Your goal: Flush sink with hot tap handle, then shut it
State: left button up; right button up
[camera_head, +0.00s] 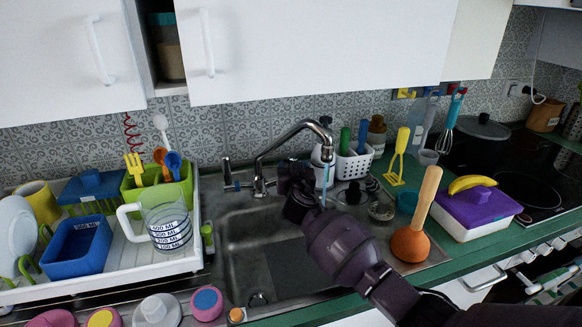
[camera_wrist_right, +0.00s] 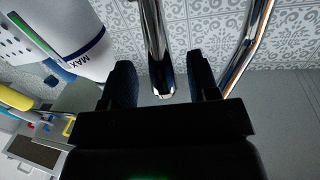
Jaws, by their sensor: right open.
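The chrome tap (camera_head: 262,165) rises behind the sink (camera_head: 235,240), and its spout arches right over the basin. A tap handle (camera_head: 227,172) stands at its left, with a small blue part beside it. My right gripper hides the area right of the tap base, so I cannot see a second handle there. A thin pale-blue streak, maybe water, hangs below the spout tip. My right gripper (camera_head: 298,185) is above the basin near the tap. In the right wrist view its open fingers (camera_wrist_right: 162,85) are on either side of a chrome tube end (camera_wrist_right: 160,60); I cannot tell whether they touch it.
A white drying rack with a measuring jug (camera_head: 168,222) stands left of the sink. A plunger (camera_head: 412,240), a purple-lidded box (camera_head: 478,208) and a white utensil basket (camera_head: 352,162) stand to the right. White cupboards (camera_head: 320,50) hang above. The basin's front left is clear.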

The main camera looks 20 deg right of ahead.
jog(key=shift+w+d, duration=0.2)
jog(key=shift+w, duration=0.9)
grip_shut()
